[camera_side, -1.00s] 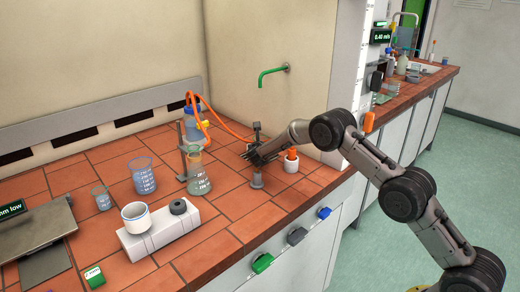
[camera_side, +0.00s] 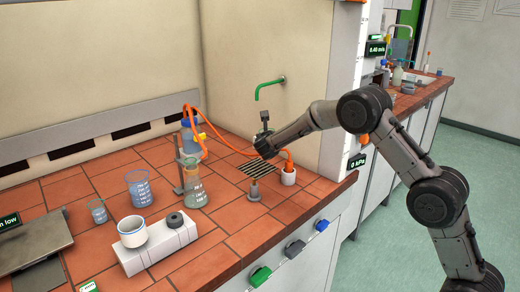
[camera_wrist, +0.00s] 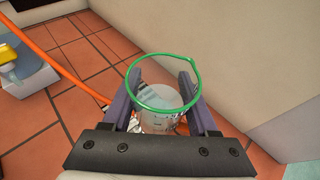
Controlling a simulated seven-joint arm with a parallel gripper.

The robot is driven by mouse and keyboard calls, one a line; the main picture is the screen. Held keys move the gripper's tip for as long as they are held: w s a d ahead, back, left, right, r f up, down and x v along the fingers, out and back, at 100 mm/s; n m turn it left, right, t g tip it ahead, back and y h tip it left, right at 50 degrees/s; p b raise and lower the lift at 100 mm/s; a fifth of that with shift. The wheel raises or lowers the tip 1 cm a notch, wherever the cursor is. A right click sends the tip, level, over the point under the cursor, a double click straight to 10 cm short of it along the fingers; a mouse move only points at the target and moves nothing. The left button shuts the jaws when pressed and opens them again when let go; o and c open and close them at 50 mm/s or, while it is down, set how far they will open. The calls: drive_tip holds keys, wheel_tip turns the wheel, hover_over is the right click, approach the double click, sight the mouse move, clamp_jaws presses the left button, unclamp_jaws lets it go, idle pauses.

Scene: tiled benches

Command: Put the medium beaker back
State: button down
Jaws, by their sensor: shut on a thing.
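My gripper (camera_wrist: 164,98) is shut on a clear glass beaker (camera_wrist: 165,125), with one finger on each side of it. The beaker's green-tinted rim faces the wrist camera, and white marks show on its wall. I take it for the medium beaker. In the side view my gripper (camera_side: 267,147) is raised over the bench near the back wall, and the held beaker is hidden there. A larger beaker (camera_side: 139,188) and a smaller one (camera_side: 98,212) stand on the tiles at left.
A flask on a stand (camera_side: 193,184) is left of my gripper, with an orange hose (camera_side: 222,140) running close by. The green tap (camera_side: 270,84) juts from the wall.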

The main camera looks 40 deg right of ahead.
drive_tip(key=s+a+r, duration=0.2)
drive_tip(key=s+r, duration=0.1)
drive_tip(key=s, duration=0.4)
wheel_tip(320, 180, up, 12)
drive_tip(key=shift+w+a+n+t+y, duration=1.5)
drive_tip(key=shift+w+a+n+y, duration=0.3)
drive_tip(key=shift+a+n+y, duration=5.25)
hover_over(215, 176)
drive_tip(key=shift+m+y, duration=0.25)
drive_tip(key=shift+m, duration=0.1)
drive_tip(key=f, duration=2)
drive_tip(key=shift+s+f, duration=0.2)
drive_tip(key=shift+s, duration=0.2)
drive_tip(key=shift+w+f, duration=0.4)
drive_tip(key=shift+f, duration=0.1)
drive_tip(key=shift+w+f, duration=0.1)
drive_tip(key=shift+f, duration=1.45)
